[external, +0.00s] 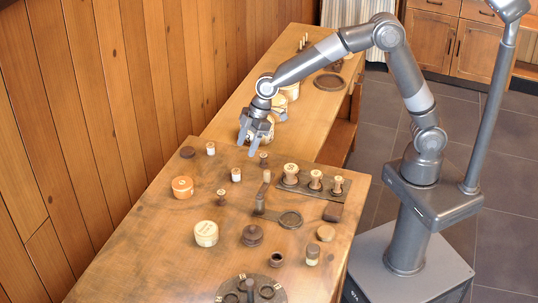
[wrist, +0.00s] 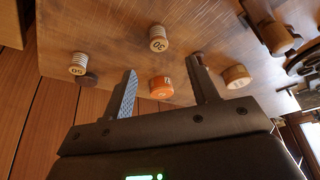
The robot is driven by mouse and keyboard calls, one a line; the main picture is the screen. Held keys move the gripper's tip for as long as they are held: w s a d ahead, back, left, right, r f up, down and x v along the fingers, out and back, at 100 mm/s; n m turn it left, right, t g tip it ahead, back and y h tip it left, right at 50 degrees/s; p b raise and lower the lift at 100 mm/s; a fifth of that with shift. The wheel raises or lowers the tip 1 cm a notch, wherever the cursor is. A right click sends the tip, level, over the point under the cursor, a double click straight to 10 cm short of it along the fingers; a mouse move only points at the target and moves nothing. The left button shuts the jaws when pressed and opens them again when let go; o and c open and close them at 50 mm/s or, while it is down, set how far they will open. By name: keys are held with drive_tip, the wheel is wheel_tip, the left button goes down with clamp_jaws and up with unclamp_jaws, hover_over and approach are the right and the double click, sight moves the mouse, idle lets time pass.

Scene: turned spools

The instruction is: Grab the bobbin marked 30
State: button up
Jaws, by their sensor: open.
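The bobbin marked 30 (wrist: 158,38) is a small pale ribbed spool with a light top. In the wrist view it stands upright on the table, beyond my fingertips and roughly midway between them. In the external view it appears to be the small pale spool (external: 236,174) below and left of my gripper. A similar bobbin marked 50 (wrist: 78,65) stands to the left in the wrist view and near the back wall side in the external view (external: 211,148). My gripper (external: 248,146) is open and empty above the table; its two fingers (wrist: 161,70) show spread in the wrist view.
An orange round box (external: 182,187) and a cream round box (external: 206,233) stand on the left side. A small dark spool (external: 221,197) stands near them. A dark rack (external: 325,190) with several spools lies to the right. A dark disc (external: 187,152) lies near the wall.

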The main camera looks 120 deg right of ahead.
sight(237, 170)
drive_tip(key=x, duration=1.1)
drive_tip(key=shift+w+d+f, duration=0.1)
drive_tip(key=shift+w+d, duration=0.05)
drive_tip(key=shift+w, duration=0.05)
drive_tip(key=shift+c, duration=0.5)
drive_tip(key=c, duration=0.9)
